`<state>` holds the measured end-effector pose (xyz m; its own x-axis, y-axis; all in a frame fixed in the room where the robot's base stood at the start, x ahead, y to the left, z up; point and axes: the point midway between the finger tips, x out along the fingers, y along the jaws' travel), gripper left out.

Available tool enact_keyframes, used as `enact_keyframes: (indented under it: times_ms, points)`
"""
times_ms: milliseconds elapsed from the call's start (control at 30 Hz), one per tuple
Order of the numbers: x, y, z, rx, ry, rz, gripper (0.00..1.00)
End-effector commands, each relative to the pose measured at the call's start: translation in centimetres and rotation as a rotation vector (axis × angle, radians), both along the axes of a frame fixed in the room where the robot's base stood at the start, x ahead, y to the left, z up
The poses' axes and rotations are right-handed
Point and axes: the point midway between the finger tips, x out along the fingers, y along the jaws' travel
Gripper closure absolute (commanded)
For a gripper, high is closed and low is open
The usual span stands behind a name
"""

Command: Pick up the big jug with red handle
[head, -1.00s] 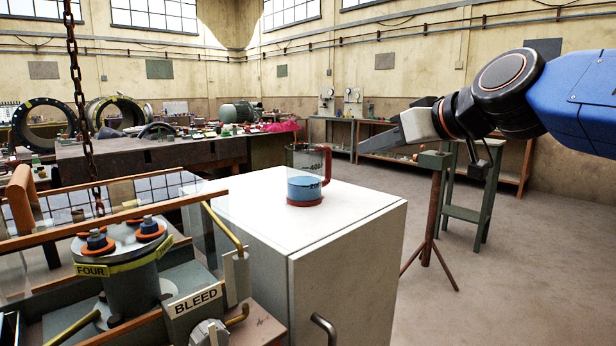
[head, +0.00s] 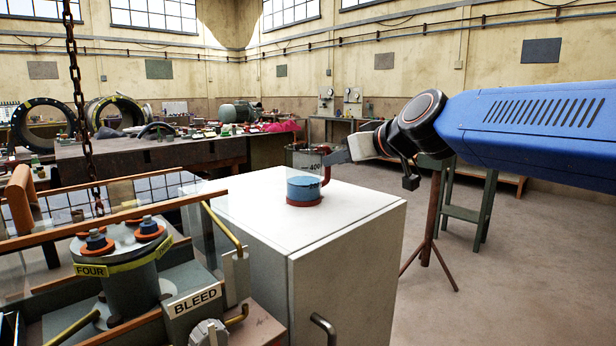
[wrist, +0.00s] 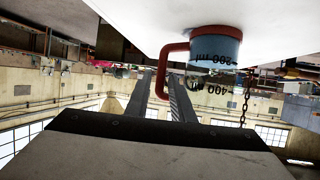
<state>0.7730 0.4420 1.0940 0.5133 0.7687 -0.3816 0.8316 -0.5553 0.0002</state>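The big jug (head: 304,189) is clear, with blue liquid, a red base and black volume marks. It stands upright on the white cabinet top. Its red handle (wrist: 165,65) shows in the wrist view, where the jug (wrist: 214,50) appears upside down right of centre. In the head view my gripper (head: 334,153) is at the jug's right side, by its upper part, and hides some of the handle. In the wrist view my gripper (wrist: 161,84) has its two fingers apart, with the handle seen between them. I cannot tell whether they touch it.
The white cabinet (head: 345,240) has a clear top around the jug. A machine with a BLEED label (head: 195,300) and orange rails stands at the front left. A chain (head: 76,100) hangs at the left. A green stand (head: 465,210) is behind my arm.

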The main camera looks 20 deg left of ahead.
Motion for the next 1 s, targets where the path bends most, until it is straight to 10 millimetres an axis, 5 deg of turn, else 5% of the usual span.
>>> enact_keyframes:
  times_ms: [300, 567, 700, 1000]
  points:
    - [1.9, 3.2, -1.7, -0.001, 0.001, 0.000, 0.78]
    - [2.2, 3.6, -1.8, 0.000, 0.000, -0.001, 0.78]
    - [2.2, 3.6, -1.8, 0.000, 0.000, -0.001, 1.00]
    - [2.1, 3.5, -1.8, 0.001, 0.000, -0.001, 1.00]
